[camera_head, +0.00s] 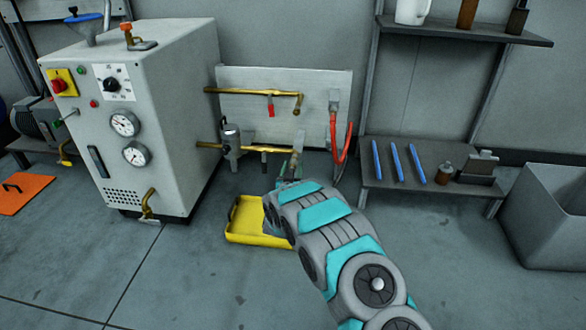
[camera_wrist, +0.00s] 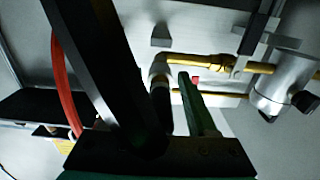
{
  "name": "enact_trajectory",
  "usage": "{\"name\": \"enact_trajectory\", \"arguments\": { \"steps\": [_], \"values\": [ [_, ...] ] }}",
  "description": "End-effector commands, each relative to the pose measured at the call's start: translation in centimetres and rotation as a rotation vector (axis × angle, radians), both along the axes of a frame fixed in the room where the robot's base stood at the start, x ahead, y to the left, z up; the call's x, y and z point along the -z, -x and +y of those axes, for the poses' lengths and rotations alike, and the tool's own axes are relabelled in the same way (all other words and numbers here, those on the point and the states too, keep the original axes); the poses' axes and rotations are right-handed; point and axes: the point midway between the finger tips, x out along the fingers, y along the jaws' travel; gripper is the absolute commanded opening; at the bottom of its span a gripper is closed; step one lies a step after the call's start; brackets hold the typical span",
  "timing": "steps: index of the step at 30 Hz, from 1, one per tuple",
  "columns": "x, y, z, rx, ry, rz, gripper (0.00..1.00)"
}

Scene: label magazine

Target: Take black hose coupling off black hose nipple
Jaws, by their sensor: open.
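My gripper (camera_head: 290,168) is low in front of the pipe panel, at the end of my arm in the head view. In the wrist view it is open, with a large dark finger (camera_wrist: 105,75) on the left and a green finger (camera_wrist: 198,105) on the right. A black cylindrical piece (camera_wrist: 160,100) shows in the gap between them, below a pale elbow (camera_wrist: 159,68) on the brass pipe. It looks like the black hose coupling; I cannot tell it apart from the nipple, or whether a finger touches it. In the head view my gripper and arm hide it.
A yellow tray (camera_head: 243,236) lies on the floor below. A red hose (camera_head: 345,150) hangs on the right of the panel (camera_head: 320,82). A silver cylinder (camera_head: 231,140) is on the left. A grey machine (camera_head: 165,120) and a shelf (camera_head: 400,180) flank the panel.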

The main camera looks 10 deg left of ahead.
Motion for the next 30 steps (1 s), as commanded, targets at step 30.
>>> {"name": "enact_trajectory", "arguments": {
  "steps": [30],
  "values": [
    [-0.01, 0.01, 0.01, 0.000, 0.000, 0.000, 0.46]
  ]
}}
